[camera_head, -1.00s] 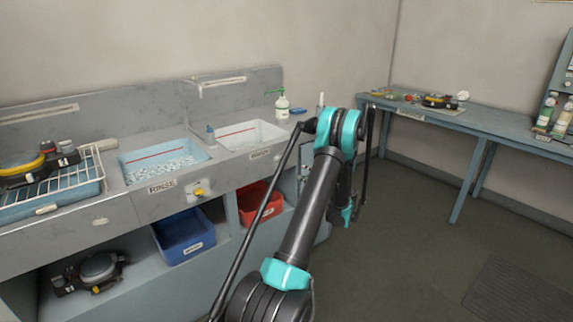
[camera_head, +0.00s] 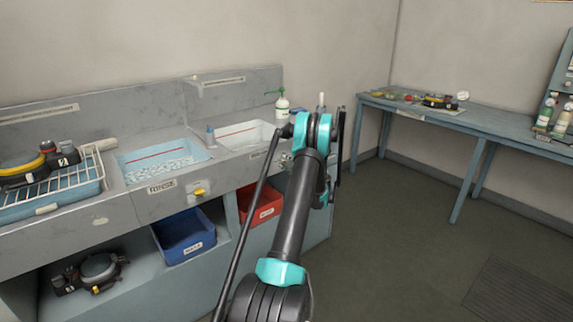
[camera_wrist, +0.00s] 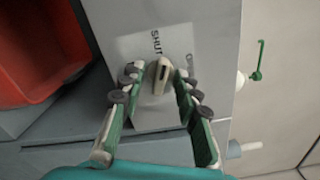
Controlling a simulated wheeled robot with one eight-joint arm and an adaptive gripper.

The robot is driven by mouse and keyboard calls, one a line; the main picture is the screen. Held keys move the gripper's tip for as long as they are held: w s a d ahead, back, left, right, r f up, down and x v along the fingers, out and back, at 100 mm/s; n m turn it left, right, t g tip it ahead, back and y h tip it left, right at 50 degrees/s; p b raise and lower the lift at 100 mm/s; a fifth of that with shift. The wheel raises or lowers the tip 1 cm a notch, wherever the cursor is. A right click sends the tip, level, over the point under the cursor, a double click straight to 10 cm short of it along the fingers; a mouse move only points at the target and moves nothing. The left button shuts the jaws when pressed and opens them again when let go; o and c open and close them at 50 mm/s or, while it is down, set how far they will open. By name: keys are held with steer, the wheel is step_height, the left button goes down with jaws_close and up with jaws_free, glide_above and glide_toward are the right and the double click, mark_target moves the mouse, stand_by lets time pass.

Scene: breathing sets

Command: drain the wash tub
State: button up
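The wash tub (camera_head: 246,134) is the pale right basin in the counter, in the head view; its front label is partly covered by my arm. In the wrist view a small cream valve handle (camera_wrist: 162,74) stands on the grey panel (camera_wrist: 205,30), beside the printed word SHUT. My gripper (camera_wrist: 157,76) is open, with its two green-lined fingers on either side of the handle. The handle sits nearer the right finger; I cannot tell whether they touch. In the head view my arm hides most of the gripper and the handle.
The rinse tub (camera_head: 160,160) on the left has its own yellow knob (camera_head: 199,191). Below are a blue bin (camera_head: 183,238) and a red bin (camera_head: 262,204). A side table (camera_head: 480,122) stands right; open floor lies between.

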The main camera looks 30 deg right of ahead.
jaws_close()
steer(key=n, duration=0.5)
stand_by(0.4)
jaws_free()
steer(key=shift+s, duration=0.1)
steer(key=s+d, duration=0.1)
steer(key=s, duration=1.1)
